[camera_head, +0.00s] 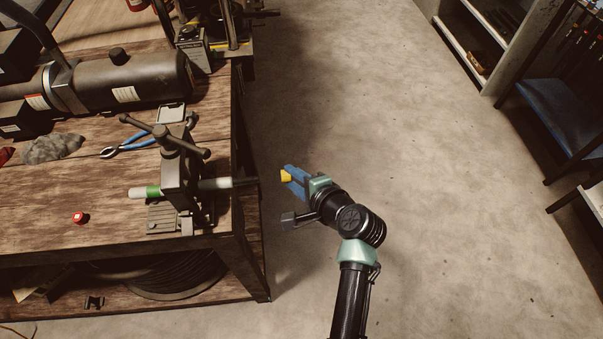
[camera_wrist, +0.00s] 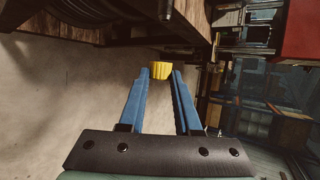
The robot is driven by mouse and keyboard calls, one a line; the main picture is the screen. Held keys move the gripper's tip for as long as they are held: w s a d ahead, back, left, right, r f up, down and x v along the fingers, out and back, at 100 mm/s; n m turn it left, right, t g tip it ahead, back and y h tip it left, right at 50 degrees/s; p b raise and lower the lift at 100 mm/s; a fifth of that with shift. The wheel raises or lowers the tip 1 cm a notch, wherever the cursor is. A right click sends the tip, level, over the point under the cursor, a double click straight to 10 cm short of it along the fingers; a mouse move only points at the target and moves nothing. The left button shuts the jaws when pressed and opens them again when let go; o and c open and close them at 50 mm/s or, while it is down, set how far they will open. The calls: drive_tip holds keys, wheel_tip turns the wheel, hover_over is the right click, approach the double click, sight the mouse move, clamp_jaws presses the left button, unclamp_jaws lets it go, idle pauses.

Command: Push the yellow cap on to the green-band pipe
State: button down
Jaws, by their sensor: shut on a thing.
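The yellow cap (camera_head: 286,176) is held between the blue fingertips of my gripper (camera_head: 292,179). In the wrist view the yellow cap (camera_wrist: 160,69) sits at the tips of my gripper (camera_wrist: 160,74), which is shut on it. The green-band pipe (camera_head: 146,192) lies level in the vise (camera_head: 176,180) at the bench's right edge. Its green band is left of the vise, and its light and dark right end (camera_head: 222,184) sticks out past the bench edge. My gripper is right of that end, with a gap between the cap and the pipe.
The wooden bench (camera_head: 120,235) fills the left side. On it are a red cap (camera_head: 80,218), blue-handled pliers (camera_head: 126,146), a grey rag (camera_head: 52,148) and a dark cylindrical tank (camera_head: 130,80). Open concrete floor (camera_head: 400,110) lies right of the bench; shelves stand at the far right.

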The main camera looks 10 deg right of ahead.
drive_tip(key=shift+a+p, duration=0.55)
drive_tip(key=shift+a, duration=1.4)
drive_tip(key=shift+a+p, duration=0.75)
drive_tip(key=shift+a, duration=0.3)
idle(0.7)
drive_tip(key=shift+a, duration=0.45)
drive_tip(key=c, duration=0.5)
unclamp_jaws()
drive_tip(key=shift+s+d, duration=0.1)
drive_tip(key=b+v, duration=0.1)
drive_tip(key=v, duration=1.2)
